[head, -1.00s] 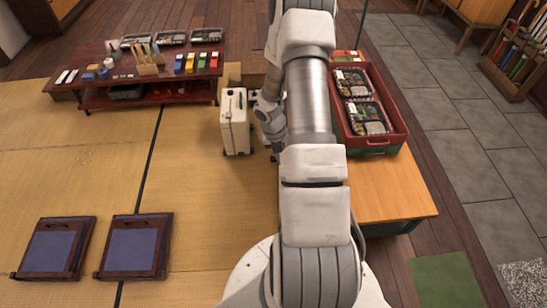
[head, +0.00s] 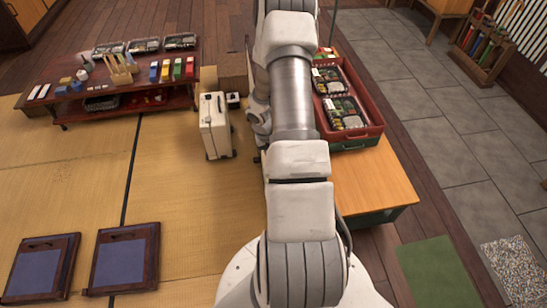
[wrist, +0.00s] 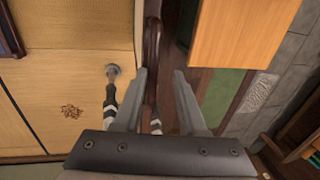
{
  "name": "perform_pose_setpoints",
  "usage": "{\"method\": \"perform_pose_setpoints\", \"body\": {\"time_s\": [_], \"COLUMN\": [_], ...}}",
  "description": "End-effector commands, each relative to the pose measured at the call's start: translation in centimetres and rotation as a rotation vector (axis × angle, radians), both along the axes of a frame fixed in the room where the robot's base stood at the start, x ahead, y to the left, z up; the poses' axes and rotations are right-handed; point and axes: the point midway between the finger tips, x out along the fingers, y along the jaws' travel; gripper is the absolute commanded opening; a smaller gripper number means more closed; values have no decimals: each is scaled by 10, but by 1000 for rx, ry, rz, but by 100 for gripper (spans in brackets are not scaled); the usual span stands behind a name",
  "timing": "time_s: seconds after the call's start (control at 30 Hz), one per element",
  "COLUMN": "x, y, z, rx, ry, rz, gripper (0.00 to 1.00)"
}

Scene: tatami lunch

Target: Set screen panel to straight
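My gripper (wrist: 165,92) is open in the wrist view, its two grey fingers spread apart. A dark reddish-brown, rounded wooden piece (wrist: 152,55) runs lengthwise between the fingers, nearer the left one. It may be an edge of the screen panel, but I cannot tell for sure. Contact with the left finger is unclear. I cannot make out the screen panel or its angle in the head view. My arm covers the middle there, and my gripper is hidden.
A cream suitcase (head: 214,125) stands on the tatami left of my arm. A wooden bench (head: 375,180) with a red crate (head: 365,138) is on the right. A low dark table (head: 150,100) stands back left. Two floor seats (head: 126,257) lie front left. Open tatami lies between.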

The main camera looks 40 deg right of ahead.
Motion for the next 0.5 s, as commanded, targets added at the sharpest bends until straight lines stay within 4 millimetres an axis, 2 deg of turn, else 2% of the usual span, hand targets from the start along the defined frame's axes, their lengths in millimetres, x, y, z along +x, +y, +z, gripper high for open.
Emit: {"method": "perform_pose_setpoints", "body": {"time_s": [0.1,0.37,0.5], "x": [-1,1,2], "y": [-1,1,3], "z": [0,0,11], "rx": [-1,2,2], "ry": [2,-1,-3], "rz": [-2,-1,-1], "gripper": [47,47,47]}}
